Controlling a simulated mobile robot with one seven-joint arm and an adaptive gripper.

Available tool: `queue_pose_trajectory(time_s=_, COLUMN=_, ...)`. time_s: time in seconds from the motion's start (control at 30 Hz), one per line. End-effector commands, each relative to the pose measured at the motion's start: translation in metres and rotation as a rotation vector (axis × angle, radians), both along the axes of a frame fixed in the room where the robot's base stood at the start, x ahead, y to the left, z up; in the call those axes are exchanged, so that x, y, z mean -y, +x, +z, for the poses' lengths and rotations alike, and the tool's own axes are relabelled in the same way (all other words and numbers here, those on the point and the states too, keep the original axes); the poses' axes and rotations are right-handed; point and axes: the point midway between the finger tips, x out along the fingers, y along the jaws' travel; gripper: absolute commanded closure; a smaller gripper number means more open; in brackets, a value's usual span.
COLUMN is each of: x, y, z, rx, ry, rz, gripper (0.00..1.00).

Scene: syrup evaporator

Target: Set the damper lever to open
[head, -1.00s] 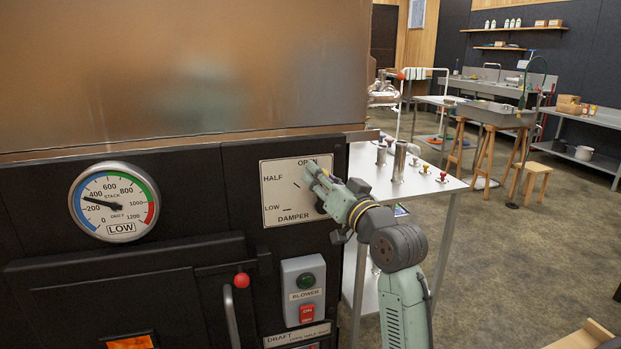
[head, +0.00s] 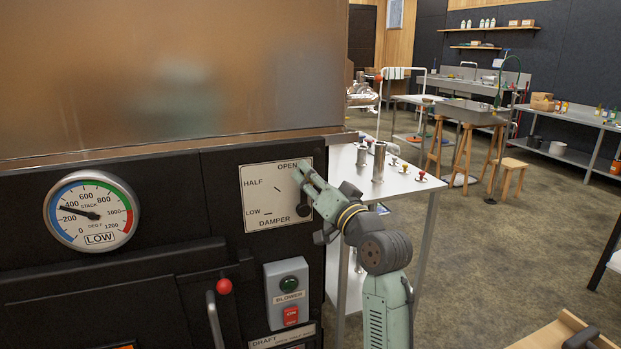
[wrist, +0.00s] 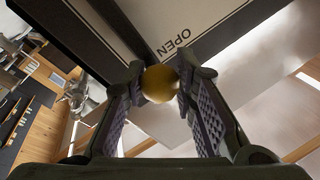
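The white damper plate (head: 262,190) on the dark evaporator front is marked OPEN at the top, HALF and LOW at the left. In the head view my gripper (head: 302,170) is at the plate's upper right, just right of the word OPEN. In the wrist view my gripper (wrist: 160,85) has its fingertips on both sides of the damper lever's brass ball knob (wrist: 159,84), close against it. The word OPEN shows beside the knob there. A dark round hub (head: 304,210) shows at the plate's right edge. My gripper and arm hide most of the lever in the head view.
Left of the plate is a stack gauge (head: 92,212). Below are the blower switch box (head: 289,292) and a red-knobbed handle (head: 224,287). A white table (head: 400,182) with small items stands close behind my arm. Open floor lies to the right.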

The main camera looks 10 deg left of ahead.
Motion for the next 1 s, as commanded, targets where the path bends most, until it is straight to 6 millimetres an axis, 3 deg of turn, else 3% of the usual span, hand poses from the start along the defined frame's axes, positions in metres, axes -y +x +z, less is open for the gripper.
queue_pose_trajectory(time_s=0.3, x=0.001, y=0.001, z=0.000, rx=0.001, ry=0.000, rz=-0.003, gripper=0.53)
queue_pose_trajectory(time_s=0.67, x=0.004, y=-0.002, z=-0.001, rx=0.000, ry=0.001, rz=-0.003, gripper=0.53)
queue_pose_trajectory(time_s=1.0, x=0.048, y=-0.045, z=-0.014, rx=0.000, ry=0.002, rz=-0.005, gripper=0.53)
